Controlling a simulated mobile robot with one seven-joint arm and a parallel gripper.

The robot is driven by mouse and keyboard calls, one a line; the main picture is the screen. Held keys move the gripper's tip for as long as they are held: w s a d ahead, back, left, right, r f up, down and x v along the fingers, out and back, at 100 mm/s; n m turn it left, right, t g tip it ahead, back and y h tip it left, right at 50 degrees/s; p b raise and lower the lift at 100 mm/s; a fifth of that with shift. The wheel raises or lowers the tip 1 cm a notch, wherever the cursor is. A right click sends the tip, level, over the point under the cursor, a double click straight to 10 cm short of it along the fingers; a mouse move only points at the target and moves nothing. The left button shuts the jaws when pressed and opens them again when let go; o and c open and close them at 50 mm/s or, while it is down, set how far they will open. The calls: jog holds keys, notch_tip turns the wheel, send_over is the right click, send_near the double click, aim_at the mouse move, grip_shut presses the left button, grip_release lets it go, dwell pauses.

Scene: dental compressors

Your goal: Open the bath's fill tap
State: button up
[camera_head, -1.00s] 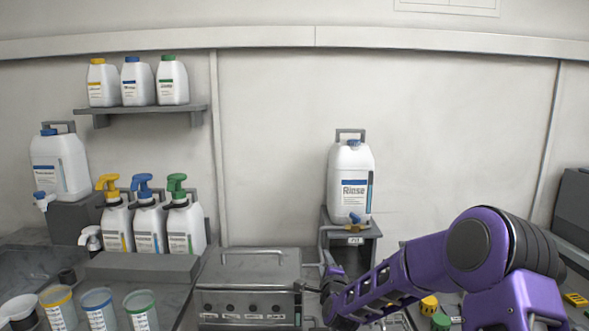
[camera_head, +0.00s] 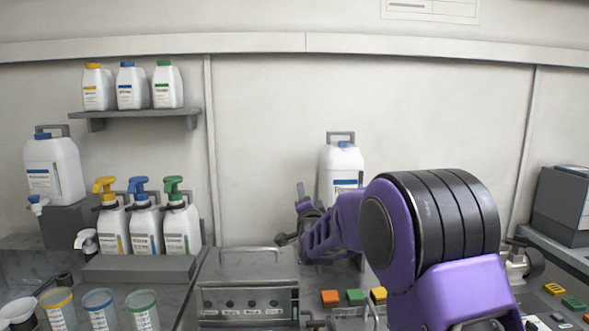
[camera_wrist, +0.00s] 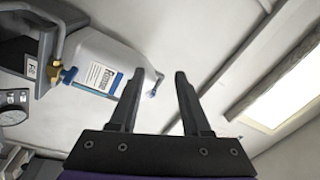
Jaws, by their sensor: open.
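The fill tap (camera_wrist: 66,74), with a blue handle and brass body, shows at the left of the wrist view, at the lower end of the white rinse jug (camera_wrist: 108,66). In the head view the tap is hidden behind my arm. The jug (camera_head: 341,170) stands upright against the wall there, partly covered. The metal bath (camera_head: 246,264) with its lid handle is left of and below the jug. My gripper (camera_head: 291,214) is open and empty, raised in front of the jug. In the wrist view my gripper (camera_wrist: 168,75) points past the jug's far end, with the tap well to its left.
A grey shelf (camera_head: 135,114) holds several bottles on the left wall. Pump bottles (camera_head: 147,228) and measuring cups (camera_head: 99,307) stand at the left. Coloured blocks (camera_head: 354,297) lie right of the bath, close to my arm. A grey machine (camera_head: 562,206) stands far right.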

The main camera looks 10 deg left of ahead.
notch_tip(320, 180, up, 8)
jog(key=s+a+n+t, duration=0.1)
jog(key=s, duration=0.1)
jog(key=shift+r+n, duration=0.25)
jog(key=shift+n, duration=0.15)
jog(key=shift+f, duration=0.1)
